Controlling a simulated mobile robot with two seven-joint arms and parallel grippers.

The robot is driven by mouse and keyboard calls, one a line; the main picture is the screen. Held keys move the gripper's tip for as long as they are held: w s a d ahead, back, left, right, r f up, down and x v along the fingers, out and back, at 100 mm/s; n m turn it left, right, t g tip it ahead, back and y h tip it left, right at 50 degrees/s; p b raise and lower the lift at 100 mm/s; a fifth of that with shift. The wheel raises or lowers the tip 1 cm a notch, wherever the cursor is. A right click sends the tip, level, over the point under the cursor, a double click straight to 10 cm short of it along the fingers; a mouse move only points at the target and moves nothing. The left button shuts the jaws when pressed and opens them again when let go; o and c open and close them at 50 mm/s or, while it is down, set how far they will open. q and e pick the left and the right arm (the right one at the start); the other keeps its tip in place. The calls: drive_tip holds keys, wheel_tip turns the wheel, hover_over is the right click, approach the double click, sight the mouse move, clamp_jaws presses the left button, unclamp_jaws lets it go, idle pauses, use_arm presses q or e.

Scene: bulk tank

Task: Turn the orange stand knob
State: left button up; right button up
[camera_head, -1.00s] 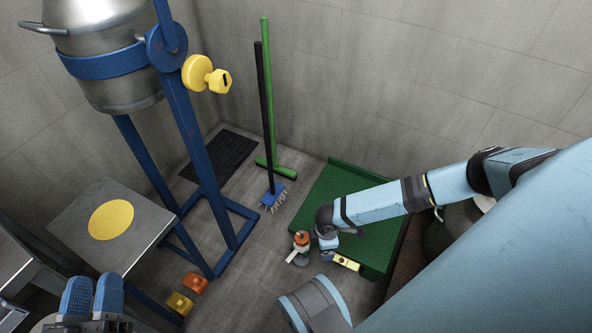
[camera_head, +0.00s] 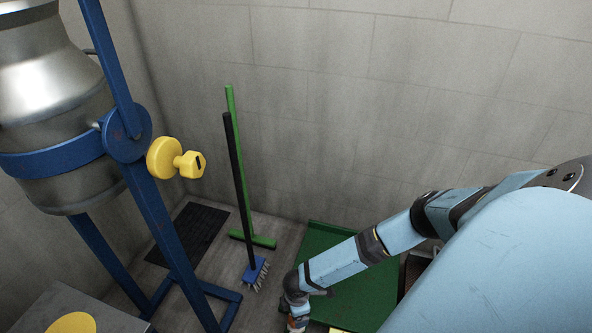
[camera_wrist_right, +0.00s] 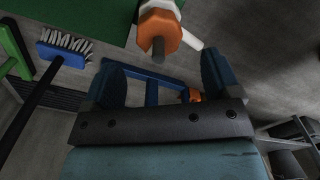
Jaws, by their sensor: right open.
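In the right wrist view, an orange six-sided knob (camera_wrist_right: 166,32) with a dark stub and white parts is at the top, beyond the fingertips of my right gripper (camera_wrist_right: 161,62). The gripper is open, its dark blue fingers apart with nothing between them. In the head view my right wrist reaches the bottom edge, and the fingers cannot be made out. The knob on the blue stand (camera_head: 160,220) looks yellow (camera_head: 190,164), not orange; it is at the upper left, well away from my right arm. My left gripper is out of view.
A steel can (camera_head: 55,115) hangs in the blue stand. A green broom (camera_head: 239,160) and a black-handled brush (camera_head: 238,190) lean by the wall. A green platform (camera_head: 350,290) lies under my right arm. A steel table (camera_head: 95,310) is at lower left.

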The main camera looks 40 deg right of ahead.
wheel_tip(320, 180, down, 5)
drive_tip(key=shift+w+f+b, duration=0.1)
drive_tip(key=shift+f+b, duration=0.05)
drive_tip(key=shift+b, duration=0.9)
drive_tip(key=shift+f+b, duration=0.3)
drive_tip(key=shift+f, duration=0.4)
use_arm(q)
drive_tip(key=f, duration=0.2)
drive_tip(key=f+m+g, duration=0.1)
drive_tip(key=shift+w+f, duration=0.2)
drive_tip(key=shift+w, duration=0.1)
use_arm(e)
drive_tip(key=c, duration=0.9)
